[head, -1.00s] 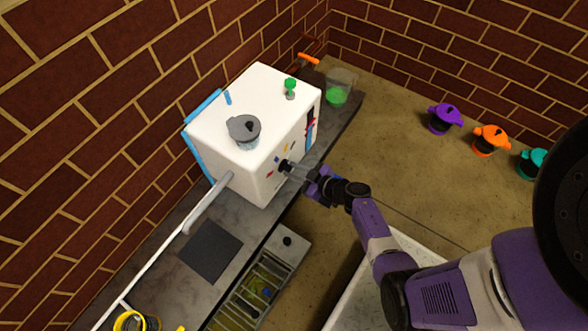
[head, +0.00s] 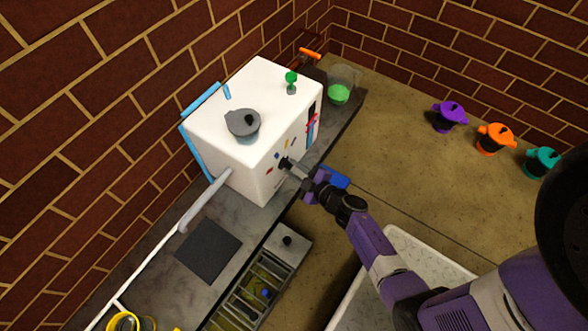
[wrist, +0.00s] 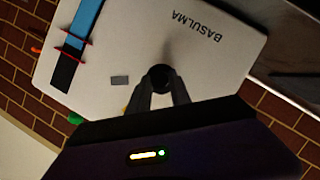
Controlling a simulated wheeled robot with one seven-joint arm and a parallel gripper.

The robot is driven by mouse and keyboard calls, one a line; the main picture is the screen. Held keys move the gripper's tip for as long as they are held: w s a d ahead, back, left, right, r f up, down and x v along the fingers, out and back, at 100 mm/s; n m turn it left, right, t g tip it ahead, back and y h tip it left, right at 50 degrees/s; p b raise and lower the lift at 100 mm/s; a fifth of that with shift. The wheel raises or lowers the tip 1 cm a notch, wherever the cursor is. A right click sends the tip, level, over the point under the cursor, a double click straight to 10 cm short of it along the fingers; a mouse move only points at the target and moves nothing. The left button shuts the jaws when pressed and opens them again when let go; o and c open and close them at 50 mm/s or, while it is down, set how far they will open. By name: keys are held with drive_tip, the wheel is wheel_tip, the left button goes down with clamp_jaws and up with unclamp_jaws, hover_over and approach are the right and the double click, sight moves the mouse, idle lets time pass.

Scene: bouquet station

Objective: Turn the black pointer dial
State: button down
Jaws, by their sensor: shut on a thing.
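The black pointer dial (head: 284,163) sits on the front face of a white box-shaped machine (head: 255,95). In the wrist view the dial (wrist: 160,74) is a dark round knob, and its pointer cannot be made out. My gripper (head: 291,167) reaches the dial from the front right. In the wrist view its two fingers (wrist: 160,92) are on either side of the dial and closed on it. The machine's face (wrist: 120,55) appears upside down there, with the lettering BASULMA.
A grey lidded pot (head: 242,123) and a green knob (head: 291,78) are on top of the machine. A clear container with green contents (head: 339,92) stands behind it. A grey pipe (head: 205,202) leaves its left side. Purple (head: 449,116), orange (head: 494,138) and teal (head: 541,161) pots stand at the right.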

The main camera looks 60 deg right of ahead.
drive_tip(key=c, duration=1.2)
unclamp_jaws()
drive_tip(key=shift+s, duration=0.1)
drive_tip(key=p+v, duration=0.3)
drive_tip(key=v, duration=0.4)
drive_tip(key=shift+s+a, duration=0.1)
drive_tip(key=shift+s, duration=0.2)
